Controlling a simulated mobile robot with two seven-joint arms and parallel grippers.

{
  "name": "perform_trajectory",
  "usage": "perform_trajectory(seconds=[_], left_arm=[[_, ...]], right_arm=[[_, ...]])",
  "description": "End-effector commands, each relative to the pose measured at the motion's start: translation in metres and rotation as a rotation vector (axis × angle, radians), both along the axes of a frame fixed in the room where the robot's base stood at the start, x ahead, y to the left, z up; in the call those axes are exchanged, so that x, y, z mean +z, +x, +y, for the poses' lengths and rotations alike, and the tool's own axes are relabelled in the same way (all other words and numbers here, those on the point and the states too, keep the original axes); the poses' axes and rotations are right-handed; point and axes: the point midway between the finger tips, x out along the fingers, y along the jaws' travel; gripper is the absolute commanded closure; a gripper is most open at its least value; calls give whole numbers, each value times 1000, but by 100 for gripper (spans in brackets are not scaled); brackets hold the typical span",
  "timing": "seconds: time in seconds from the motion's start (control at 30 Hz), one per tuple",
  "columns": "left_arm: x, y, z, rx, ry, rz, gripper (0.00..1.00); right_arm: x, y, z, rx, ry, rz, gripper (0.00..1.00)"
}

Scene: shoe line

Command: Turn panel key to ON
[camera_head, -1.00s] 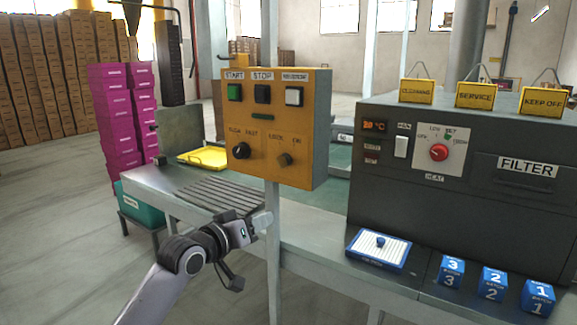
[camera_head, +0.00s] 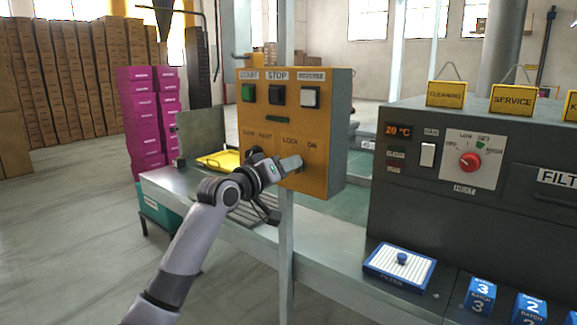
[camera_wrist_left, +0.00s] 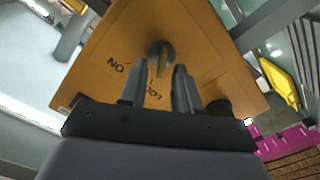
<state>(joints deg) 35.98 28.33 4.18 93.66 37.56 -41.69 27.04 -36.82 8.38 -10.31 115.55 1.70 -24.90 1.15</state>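The orange control panel (camera_head: 321,128) stands on a post, with LOCK and ON printed on its lower right part. In the left wrist view the panel key (camera_wrist_left: 161,52) is a grey round piece with a narrow grip, its lower end towards the LOCK label; the labels appear upside down. My left gripper (camera_head: 296,164) is at the panel's lower front and hides the key in the head view. In the wrist view the two fingers of the left gripper (camera_wrist_left: 159,72) are apart, with the key at their tips; I cannot tell whether they touch it. My right gripper is not in view.
The green START button (camera_head: 248,93), black STOP button (camera_head: 277,95) and white button (camera_head: 310,97) sit above. A dark knob (camera_wrist_left: 218,106) is beside my fingers. A dark machine (camera_head: 400,190) with a red dial stands right. A blue-white tray (camera_head: 400,282) lies below.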

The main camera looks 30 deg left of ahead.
Motion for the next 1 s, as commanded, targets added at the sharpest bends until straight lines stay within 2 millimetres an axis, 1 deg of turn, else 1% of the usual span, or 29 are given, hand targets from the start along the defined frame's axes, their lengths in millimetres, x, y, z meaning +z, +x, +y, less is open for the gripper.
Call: perform_trajectory(seconds=[0.13, 0.4, 0.43, 0.47, 0.5, 0.53, 0.83, 1.0], left_arm=[[0, 7, -1, 1, 0, -1, 68], [0, 8, -1, 1, 1, -1, 68], [0, 8, -1, 1, 1, -1, 71], [0, 8, -1, 1, 1, -1, 81], [0, 8, -1, 1, 1, -1, 94], [0, 8, -1, 1, 1, -1, 100], [1, 8, -1, 1, 4, -1, 100], [2, 8, -1, 1, 38, -5, 100]], right_arm=[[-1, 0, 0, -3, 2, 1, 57], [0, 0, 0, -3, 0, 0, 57], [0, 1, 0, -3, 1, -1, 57], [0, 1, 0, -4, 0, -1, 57], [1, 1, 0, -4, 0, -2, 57], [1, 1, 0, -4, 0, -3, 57], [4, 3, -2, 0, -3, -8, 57], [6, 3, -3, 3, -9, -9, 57]])
